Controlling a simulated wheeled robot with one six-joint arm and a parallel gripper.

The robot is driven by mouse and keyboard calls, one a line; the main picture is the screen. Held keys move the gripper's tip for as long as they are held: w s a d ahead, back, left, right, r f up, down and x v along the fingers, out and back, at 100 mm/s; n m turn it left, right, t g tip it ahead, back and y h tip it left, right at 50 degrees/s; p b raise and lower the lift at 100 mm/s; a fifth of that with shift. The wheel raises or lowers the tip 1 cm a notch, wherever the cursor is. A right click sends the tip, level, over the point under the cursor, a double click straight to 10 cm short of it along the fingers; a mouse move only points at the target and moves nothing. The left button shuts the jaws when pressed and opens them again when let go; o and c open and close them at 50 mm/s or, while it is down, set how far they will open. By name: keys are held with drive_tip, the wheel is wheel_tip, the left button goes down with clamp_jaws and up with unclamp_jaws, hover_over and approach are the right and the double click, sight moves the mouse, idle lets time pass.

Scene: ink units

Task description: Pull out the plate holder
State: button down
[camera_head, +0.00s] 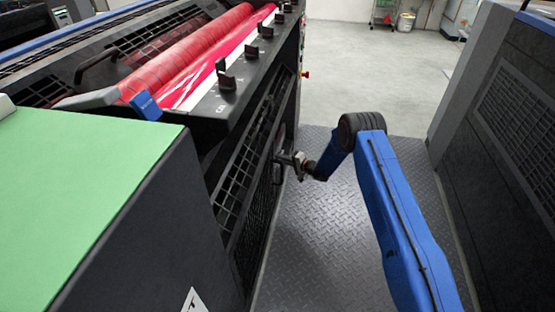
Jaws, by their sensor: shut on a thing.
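The plate holder (262,150) appears to be the dark, grille-fronted panel on the side of the ink unit, below the row of black knobs. My gripper (281,157) is at the right edge of this panel, reaching in from the right. It is shut on a part at the panel's face, small and partly hidden by the fingers. I cannot make out the exact grip or a gap behind the panel.
The ink unit carries red rollers (205,50) on top. A green-topped dark block (80,200) stands at near left. Another dark machine (510,120) stands at right. The patterned metal walkway (320,230) between them is clear, apart from my blue arm above it.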

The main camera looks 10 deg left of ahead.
drive_tip(key=s+d, duration=0.1)
drive_tip(key=d, duration=2.8)
drive_tip(key=shift+d, duration=0.2)
drive_tip(key=c, duration=1.8)
unclamp_jaws()
drive_tip(key=v, duration=1.7)
drive_tip(key=shift+d, duration=0.15)
drive_tip(key=shift+s, duration=0.1)
